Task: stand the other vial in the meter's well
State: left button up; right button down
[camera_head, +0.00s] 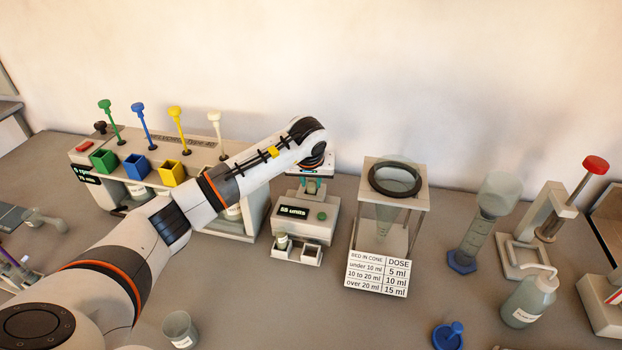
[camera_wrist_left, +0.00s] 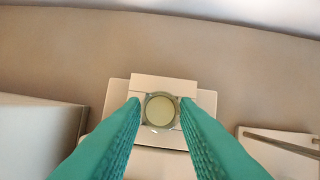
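The meter (camera_head: 312,225) stands mid-bench with a lit display reading "55 units" and a green button. One vial (camera_head: 282,241) stands in the left slot of the small holder (camera_head: 293,258) at its front; the right slot looks empty. My left gripper (camera_head: 316,182) points down over the meter's top, its teal fingers partly hidden by my wrist. In the left wrist view, the fingers (camera_wrist_left: 160,104) lie on both sides of a round vial (camera_wrist_left: 160,111) with pale yellow-green contents, seen from above. Contact with it and the vial's seating are unclear. My right gripper is out of view.
A stand with a glass cone (camera_head: 393,180) and a dose card (camera_head: 378,273) is right of the meter. A dispenser with coloured bins (camera_head: 172,172) is left. A measuring cylinder (camera_head: 477,238), a bottle (camera_head: 528,300) and a cup (camera_head: 180,330) stand around. The front middle bench is clear.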

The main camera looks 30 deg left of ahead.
pick_arm(q)
jog(key=shift+o, duration=1.3)
jog(key=shift+r, duration=0.2)
jog(key=v, duration=1.2)
jog(key=shift+b, duration=0.45)
jog(key=shift+f, duration=0.15)
